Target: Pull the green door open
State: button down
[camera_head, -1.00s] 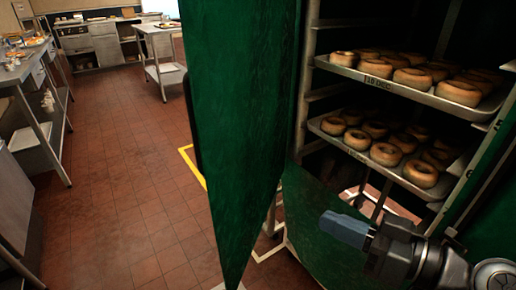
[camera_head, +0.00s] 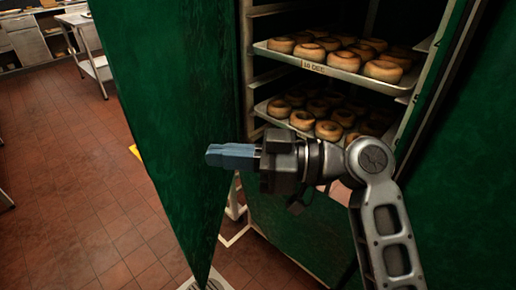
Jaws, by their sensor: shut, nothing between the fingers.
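The green door (camera_head: 165,110) stands swung open on the left side of the green cabinet (camera_head: 290,225). I see its broad face, and the cabinet's inside shows to its right. My gripper (camera_head: 212,154) is shut with nothing in it, its blue fingers pointing left. In the picture it lies over the door's right part, in front of the cabinet opening. I cannot tell whether the fingertips touch the door. No handle is clearly visible.
Inside the cabinet, an upper tray (camera_head: 335,73) and a lower tray (camera_head: 264,113) hold several ring-shaped baked goods. Tiled floor (camera_head: 70,190) is free left of the door. A metal table (camera_head: 97,66) stands far back left.

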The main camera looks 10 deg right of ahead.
aim_at(177, 153)
jog(key=shift+p+x, duration=0.55)
jog(key=shift+x, duration=1.75)
jog(key=shift+a, duration=0.3)
jog(key=w+a+m+t+h+b, duration=0.1)
jog(key=w+a, duration=0.3)
jog(key=a, duration=0.4)
jog(key=w+a+m+t+h+b, duration=0.1)
jog(key=w+a+m+t+b, duration=0.1)
jog(key=w+a, duration=0.3)
jog(key=w+a+m+t+h+b, duration=0.1)
jog(key=w+a, duration=0.4)
jog(key=a, duration=0.8)
jog(key=shift+a+m+t+b, duration=0.15)
jog(key=shift+m+t+b, duration=0.15)
jog(key=shift+t+b, duration=0.75)
jog(key=shift+t+p, duration=0.25)
jog(key=shift+p, duration=0.05)
